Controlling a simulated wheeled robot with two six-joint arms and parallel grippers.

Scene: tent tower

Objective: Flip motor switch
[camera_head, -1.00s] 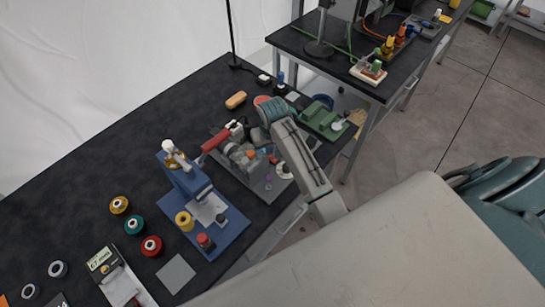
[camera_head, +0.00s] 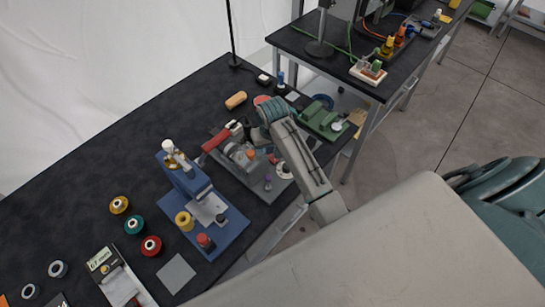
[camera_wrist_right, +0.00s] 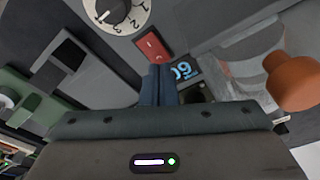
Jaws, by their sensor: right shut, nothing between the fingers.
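The red motor switch (camera_wrist_right: 153,45) is a small red rocker on a grey panel in the right wrist view. My right gripper (camera_wrist_right: 158,72) is shut and empty, with its blue-grey fingertips just below the switch; I cannot tell whether they touch it. A numbered dial (camera_wrist_right: 117,14) sits to the upper left of the switch and a blue-digit display (camera_wrist_right: 184,70) to its right. In the head view the machine with a red handle (camera_head: 216,139) stands at the table's right part, and my right arm hides the switch and fingertips there. My left gripper is not in view.
An orange knob (camera_wrist_right: 293,83) sits right of the fingers. On the black table (camera_head: 85,165), a blue press (camera_head: 187,178) stands left of the machine, and a green device (camera_head: 322,121) stands to the right. Several coloured spools lie at the left.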

